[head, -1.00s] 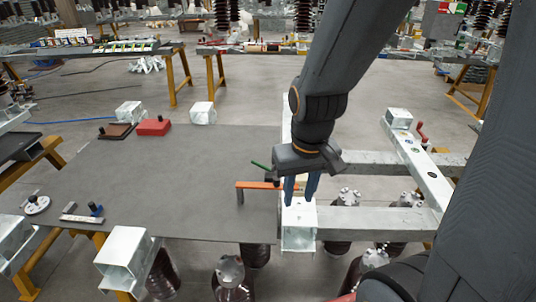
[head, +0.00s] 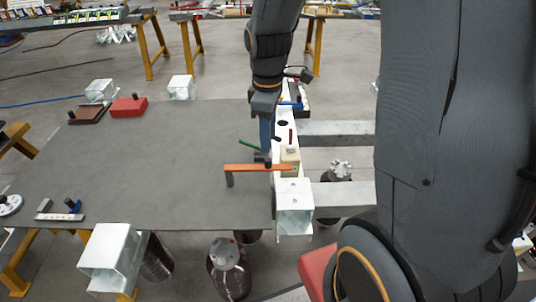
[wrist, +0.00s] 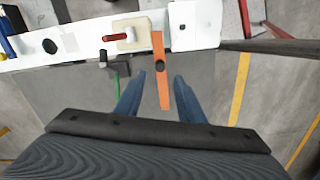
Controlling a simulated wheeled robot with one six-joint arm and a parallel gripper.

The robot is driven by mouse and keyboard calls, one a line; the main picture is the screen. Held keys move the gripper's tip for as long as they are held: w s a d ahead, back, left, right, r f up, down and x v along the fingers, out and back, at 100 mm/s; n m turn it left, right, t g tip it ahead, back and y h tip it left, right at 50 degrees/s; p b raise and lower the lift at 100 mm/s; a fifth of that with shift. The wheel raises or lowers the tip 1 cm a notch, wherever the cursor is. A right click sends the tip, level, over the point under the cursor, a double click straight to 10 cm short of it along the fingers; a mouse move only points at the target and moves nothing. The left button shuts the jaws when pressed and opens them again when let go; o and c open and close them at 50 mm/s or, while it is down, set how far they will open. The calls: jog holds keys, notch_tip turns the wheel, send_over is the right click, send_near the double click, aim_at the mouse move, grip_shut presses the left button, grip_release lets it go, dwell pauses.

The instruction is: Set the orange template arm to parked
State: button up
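The orange template arm (head: 250,168) reaches left from the white beam over the grey plate, with a short leg at its free end. It also shows in the wrist view (wrist: 160,80), pointing from the beam toward my gripper. My gripper (head: 265,150) points down at the beam's left edge, just behind the orange arm in the head view. In the wrist view its blue fingers (wrist: 160,76) are apart, with the orange arm seen between them. I see no contact, and cannot tell whether the fingertips reach its height.
The white beam (head: 283,122) carries a cream block (wrist: 142,25) and a red pin (wrist: 117,38). A green rod (head: 249,143) is close by my fingers. The grey plate (head: 150,160) is mostly clear, with a red block (head: 129,106) at its back.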

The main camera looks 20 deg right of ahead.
aim_at(268, 159)
jog(key=shift+f+p, duration=0.7)
jog(key=shift+f, duration=3)
jog(key=shift+c, duration=0.4)
grip_shut()
